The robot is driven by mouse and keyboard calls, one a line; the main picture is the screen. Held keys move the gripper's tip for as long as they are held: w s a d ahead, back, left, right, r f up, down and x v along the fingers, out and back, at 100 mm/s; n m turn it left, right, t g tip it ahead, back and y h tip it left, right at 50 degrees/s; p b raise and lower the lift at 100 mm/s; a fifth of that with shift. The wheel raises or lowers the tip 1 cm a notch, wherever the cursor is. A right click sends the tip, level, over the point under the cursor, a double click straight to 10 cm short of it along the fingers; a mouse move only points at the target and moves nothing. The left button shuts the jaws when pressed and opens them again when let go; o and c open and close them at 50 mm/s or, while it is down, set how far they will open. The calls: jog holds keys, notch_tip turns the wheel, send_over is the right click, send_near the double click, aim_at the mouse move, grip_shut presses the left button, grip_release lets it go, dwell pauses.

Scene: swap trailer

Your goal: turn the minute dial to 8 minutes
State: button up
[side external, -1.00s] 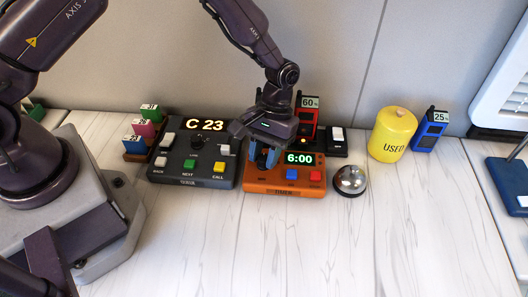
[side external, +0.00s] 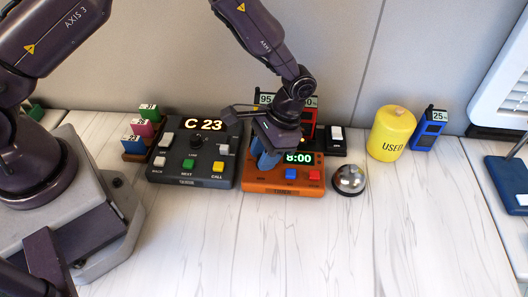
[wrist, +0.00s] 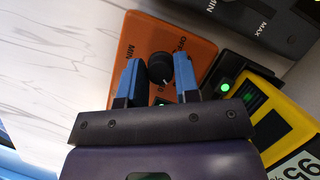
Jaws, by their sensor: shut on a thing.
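The orange timer box (side external: 265,186) stands on the bench, and its green display (side external: 299,157) reads 8:00. Blue and red buttons sit on its front. The minute dial is a black round knob (wrist: 161,68) in the wrist view. My gripper (wrist: 157,80) has its blue fingers on either side of the knob and is shut on it. In the side view my gripper (side external: 266,160) is over the left part of the timer and hides the dial. The orange face also shows in the wrist view (wrist: 150,33), with part of its lettering.
A dark console (side external: 205,178) showing C 23 stands left of the timer. A bell (side external: 350,179) is close on its right. Battery packs marked 95 and another figure stand behind. A yellow USED bin (side external: 391,135) and a blue pack (side external: 429,131) are farther right. The front bench is clear.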

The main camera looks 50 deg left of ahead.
dwell(0.4)
jog(key=o, duration=0.9)
jog(key=shift+c, duration=0.2)
jog(key=v, duration=1.3)
jog(key=s+a+r+n+t, duration=0.1)
jog(key=s+a+r+t, duration=0.4)
jog(key=s+r, duration=0.4)
jog(key=s+a+r+n+t+h, duration=0.1)
jog(key=s+a+r+t, duration=0.4)
jog(key=s+a+r, duration=0.3)
jog(key=s+r, duration=0.1)
jog(key=s, duration=0.3)
jog(key=shift+s+a+r+n, duration=0.15)
jog(key=shift+s+r+n, duration=0.15)
jog(key=shift+s+n, duration=0.1)
